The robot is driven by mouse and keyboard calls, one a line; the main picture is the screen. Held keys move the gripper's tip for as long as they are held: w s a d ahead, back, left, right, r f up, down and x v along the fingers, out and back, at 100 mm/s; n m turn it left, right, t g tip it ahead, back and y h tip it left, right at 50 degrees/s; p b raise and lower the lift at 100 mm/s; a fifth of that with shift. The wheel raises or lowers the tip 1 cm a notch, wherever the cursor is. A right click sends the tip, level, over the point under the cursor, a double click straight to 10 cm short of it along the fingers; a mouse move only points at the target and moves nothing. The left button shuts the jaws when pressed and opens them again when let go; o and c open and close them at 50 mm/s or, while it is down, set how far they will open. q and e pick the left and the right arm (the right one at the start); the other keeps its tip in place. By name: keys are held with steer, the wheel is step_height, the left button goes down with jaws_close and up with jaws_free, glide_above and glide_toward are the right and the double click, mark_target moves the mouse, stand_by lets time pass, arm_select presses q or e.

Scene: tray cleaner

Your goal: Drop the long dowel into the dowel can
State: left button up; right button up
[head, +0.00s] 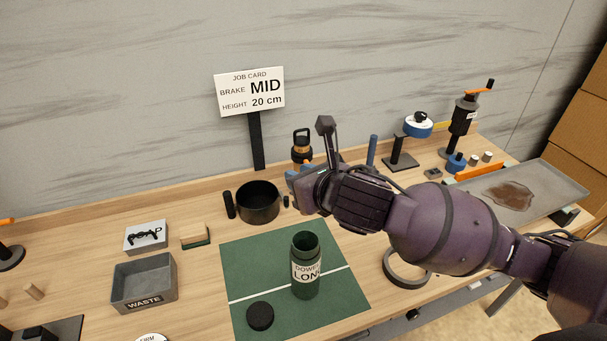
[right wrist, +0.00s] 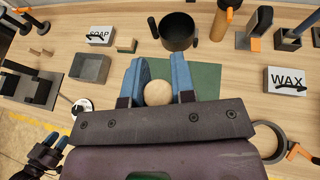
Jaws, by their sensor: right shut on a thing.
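The dowel can (head: 305,276), a green open-topped cylinder with a label reading DOWEL and LONG, stands upright on a green mat (head: 338,285). Its inside looks dark. My right gripper (head: 297,178) is above the bench, behind and higher than the can in the head view. In the right wrist view its blue fingers are shut on a pale wooden dowel (right wrist: 158,93), seen end-on as a round face. The dowel's length is hidden, and the head view does not show it clearly. My left gripper seems to show partly at the lower left of the right wrist view (right wrist: 40,155).
A black lid (head: 260,316) lies on the mat. A black pot (head: 259,203) stands behind the mat. A grey WASTE bin (head: 145,284) and a SOAP box (head: 146,237) are at left. A black ring (head: 407,280) and stained tray (head: 555,181) are at right.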

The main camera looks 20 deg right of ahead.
step_height(320, 180, down, 11)
stand_by(1.1)
steer(key=o, duration=1)
step_height(320, 180, up, 7)
stand_by(0.5)
